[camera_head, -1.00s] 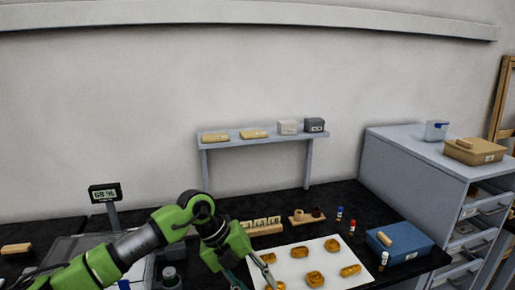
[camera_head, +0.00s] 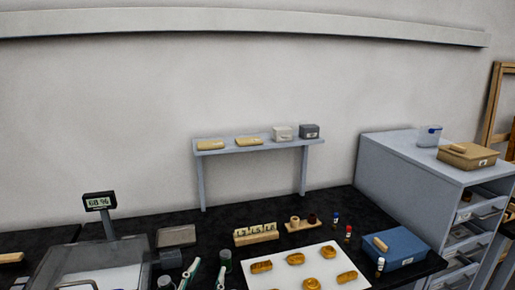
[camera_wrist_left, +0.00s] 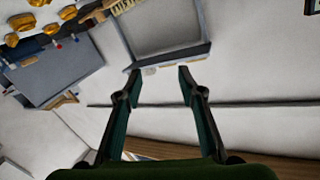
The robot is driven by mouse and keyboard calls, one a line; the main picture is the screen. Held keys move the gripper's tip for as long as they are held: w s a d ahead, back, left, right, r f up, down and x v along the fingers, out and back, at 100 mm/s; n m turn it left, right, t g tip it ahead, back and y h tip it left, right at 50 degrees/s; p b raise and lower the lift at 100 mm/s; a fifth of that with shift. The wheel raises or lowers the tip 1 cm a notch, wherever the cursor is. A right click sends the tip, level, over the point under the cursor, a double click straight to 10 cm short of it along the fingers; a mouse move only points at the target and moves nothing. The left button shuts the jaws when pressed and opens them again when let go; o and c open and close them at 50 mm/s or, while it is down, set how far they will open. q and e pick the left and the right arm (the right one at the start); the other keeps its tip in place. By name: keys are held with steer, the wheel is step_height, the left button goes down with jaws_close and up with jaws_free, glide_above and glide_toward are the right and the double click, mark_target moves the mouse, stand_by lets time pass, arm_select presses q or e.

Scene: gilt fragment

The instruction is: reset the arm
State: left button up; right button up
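My left gripper (camera_head: 209,266) shows at the bottom edge of the head view, with only its two fingers in sight, pointing up and apart. In the left wrist view the same gripper (camera_wrist_left: 159,74) has its dark fingers spread with an empty gap between them. Nothing is held. The rest of the left arm is out of the head view. My right gripper is in neither view.
A white sheet (camera_head: 336,275) with several golden pieces lies right of the gripper. A blue box (camera_head: 408,250) and grey drawer cabinet (camera_head: 400,163) stand farther right. A display (camera_head: 98,203) stands left. A wall shelf (camera_head: 276,148) holds small boxes.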

arm_select(q)
steer(key=s+a+f+n+g+y, duration=0.2)
steer(key=s+a+f+g, duration=0.4)
steer(key=f, duration=0.5)
steer(key=s+a+f+g, duration=0.1)
steer(key=s+f+g, duration=0.4)
steer(key=s, duration=0.7)
steer(key=s+a+f+g, duration=0.25)
steer(key=s+f, duration=0.45)
steer(key=s, duration=0.5)
step_height(320, 180, down, 28)
steer(key=s+g, duration=0.1)
steer(key=s, duration=0.2)
steer(key=s+a+f+g, duration=0.1)
steer(key=s+a+f, duration=0.1)
steer(key=s+f, duration=1.1)
steer(key=s, duration=0.2)
steer(key=shift+s+f, duration=0.3)
steer(key=shift+f, duration=0.05)
